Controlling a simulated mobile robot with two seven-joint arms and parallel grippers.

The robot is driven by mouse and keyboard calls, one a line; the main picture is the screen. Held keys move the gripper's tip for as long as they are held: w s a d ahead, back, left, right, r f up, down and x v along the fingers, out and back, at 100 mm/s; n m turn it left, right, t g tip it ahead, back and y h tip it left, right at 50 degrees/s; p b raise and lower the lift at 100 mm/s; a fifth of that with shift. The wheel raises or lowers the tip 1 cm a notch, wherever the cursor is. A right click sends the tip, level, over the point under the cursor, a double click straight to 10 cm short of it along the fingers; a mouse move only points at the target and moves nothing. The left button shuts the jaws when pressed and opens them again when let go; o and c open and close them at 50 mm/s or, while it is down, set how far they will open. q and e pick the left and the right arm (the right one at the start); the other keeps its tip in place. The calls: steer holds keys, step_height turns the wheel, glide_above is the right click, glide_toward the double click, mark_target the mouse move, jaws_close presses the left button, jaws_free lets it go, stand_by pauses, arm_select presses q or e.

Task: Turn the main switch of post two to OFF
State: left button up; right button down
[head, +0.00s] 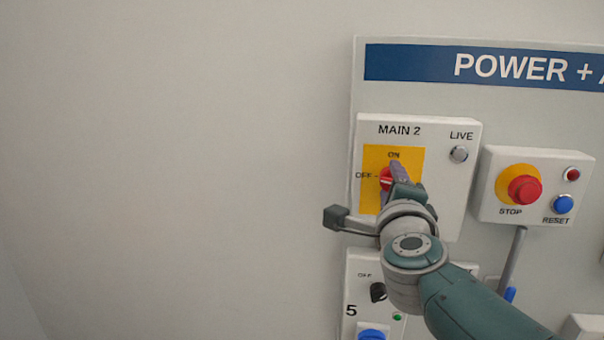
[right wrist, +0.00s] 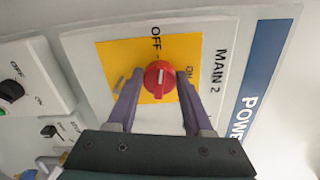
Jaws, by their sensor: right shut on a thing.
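The main switch of post two is a red round knob (head: 386,180) on a yellow plate (head: 372,155) of the white MAIN 2 box (head: 450,205). OFF is printed left of the knob and ON above it. The knob's white mark lies level, in line with OFF; in the right wrist view the mark on the knob (right wrist: 158,78) also lines up with OFF. My right gripper (head: 390,182) is shut on the knob, one purple finger on each side of it. It partly hides the knob and plate in the head view. My left gripper is not in view.
A grey LIVE lamp (head: 459,154) is on the same box. To the right is a box with a red STOP button (head: 525,189) and a blue RESET button (head: 562,204). Below is a box with a black knob (head: 378,292). The wall at left is bare.

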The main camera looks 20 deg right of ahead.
steer(key=shift+n, duration=1)
steer(key=shift+c, duration=1.5)
jaws_free()
steer(key=shift+f, duration=0.1)
